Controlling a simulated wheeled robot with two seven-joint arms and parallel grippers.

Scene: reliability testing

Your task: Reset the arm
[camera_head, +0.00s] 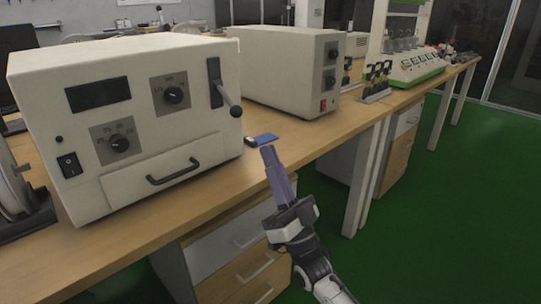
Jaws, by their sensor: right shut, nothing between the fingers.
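My right gripper (268,152) comes in from the bottom right. Its purple-grey fingers are together and empty, and they point up and to the left in front of the wooden bench (205,200). My left gripper is out of view.
A large white instrument (125,115) with knobs, a side lever and a drawer stands close at the left. A second beige box (290,65) stands behind it. A green-white device (412,66) is further back. Drawers (245,240) sit under the bench; green floor at right is open.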

